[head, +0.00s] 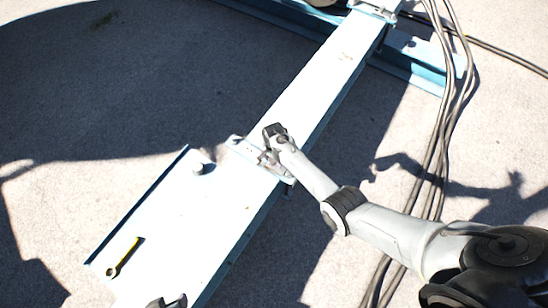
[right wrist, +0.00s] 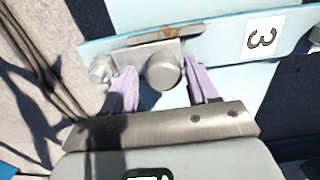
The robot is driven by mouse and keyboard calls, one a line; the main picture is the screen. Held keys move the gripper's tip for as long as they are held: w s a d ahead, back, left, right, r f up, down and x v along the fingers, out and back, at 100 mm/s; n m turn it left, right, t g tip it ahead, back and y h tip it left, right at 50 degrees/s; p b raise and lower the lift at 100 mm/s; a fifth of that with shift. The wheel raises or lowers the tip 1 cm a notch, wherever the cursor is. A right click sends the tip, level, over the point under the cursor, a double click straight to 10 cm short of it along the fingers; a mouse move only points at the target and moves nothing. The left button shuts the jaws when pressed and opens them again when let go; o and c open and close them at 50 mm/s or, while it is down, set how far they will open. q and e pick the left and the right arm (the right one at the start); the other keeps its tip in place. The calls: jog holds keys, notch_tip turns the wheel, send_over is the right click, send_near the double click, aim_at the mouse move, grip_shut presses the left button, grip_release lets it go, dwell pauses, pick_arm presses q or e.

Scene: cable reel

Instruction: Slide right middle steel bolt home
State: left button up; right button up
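A round grey steel bolt (right wrist: 163,73) shows end-on in the right wrist view, against a steel plate on a light blue bracket (right wrist: 215,36). My right gripper (right wrist: 161,82) is open, with one pale purple finger on each side of the bolt. A gap shows at the right finger; whether the left finger touches is unclear. In the head view my right gripper (head: 267,157) is at the bracket across the pale blue beam (head: 310,85), and the arm hides much of the bolt there. A dark shape, probably my left gripper (head: 168,301), is cut off at the bottom edge.
A yellow-handled wrench (head: 122,257) and a short steel cylinder (head: 198,168) are on the wide pale panel (head: 180,225). A hex-headed fastener (right wrist: 102,69) sits left of the bolt. Loose cables (head: 440,150) run along the right.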

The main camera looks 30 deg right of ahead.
jog(key=shift+s, duration=0.1)
jog(key=shift+r, duration=0.1)
notch_tip(320, 180, up, 9)
jog(key=p, duration=0.5)
jog(key=shift+r, duration=0.8)
